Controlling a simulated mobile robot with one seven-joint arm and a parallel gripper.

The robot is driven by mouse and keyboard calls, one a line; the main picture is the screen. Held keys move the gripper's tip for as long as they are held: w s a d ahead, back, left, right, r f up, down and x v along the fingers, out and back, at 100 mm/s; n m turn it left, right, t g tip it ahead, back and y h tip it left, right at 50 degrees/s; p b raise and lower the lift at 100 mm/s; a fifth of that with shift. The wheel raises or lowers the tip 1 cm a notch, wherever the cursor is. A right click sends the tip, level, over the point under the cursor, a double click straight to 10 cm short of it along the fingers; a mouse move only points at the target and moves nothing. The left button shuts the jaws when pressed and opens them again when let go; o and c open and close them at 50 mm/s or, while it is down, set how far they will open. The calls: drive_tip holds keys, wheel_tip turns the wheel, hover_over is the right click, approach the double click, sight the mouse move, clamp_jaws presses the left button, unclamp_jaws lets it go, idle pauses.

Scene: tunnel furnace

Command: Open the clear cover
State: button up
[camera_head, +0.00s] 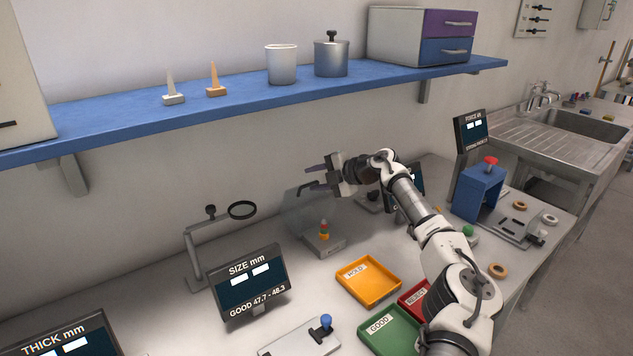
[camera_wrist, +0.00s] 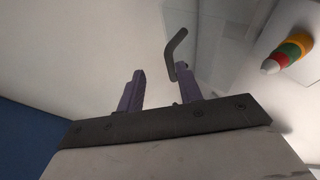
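The clear cover (camera_head: 303,208) is a see-through panel above a small pale base (camera_head: 323,245) on the bench. It seems raised and tilted, but its exact angle is hard to tell. A small stack of coloured pieces (camera_head: 324,230) stands on the base, and it shows at the right in the wrist view (camera_wrist: 289,50). My gripper (camera_head: 314,177) is open and empty, level with the cover's upper part. In the wrist view, a dark bent handle (camera_wrist: 175,55) lies by the tip of the right finger of my gripper (camera_wrist: 160,72). I cannot tell whether they touch.
A blue shelf (camera_head: 255,94) runs along the wall above. A magnifier stand (camera_head: 196,248) and a size display (camera_head: 249,281) are left of the base. An orange tray (camera_head: 368,281) lies in front, and a blue press (camera_head: 478,192) stands to the right.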

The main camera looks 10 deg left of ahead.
drive_tip(key=shift+f, duration=0.1)
idle(0.5)
drive_tip(key=shift+s+d, duration=0.1)
drive_tip(key=shift+d, duration=0.25)
drive_tip(key=b+v, duration=0.4)
drive_tip(key=v, duration=0.9)
drive_tip(key=shift+r, duration=0.25)
drive_tip(key=shift+c, duration=0.4)
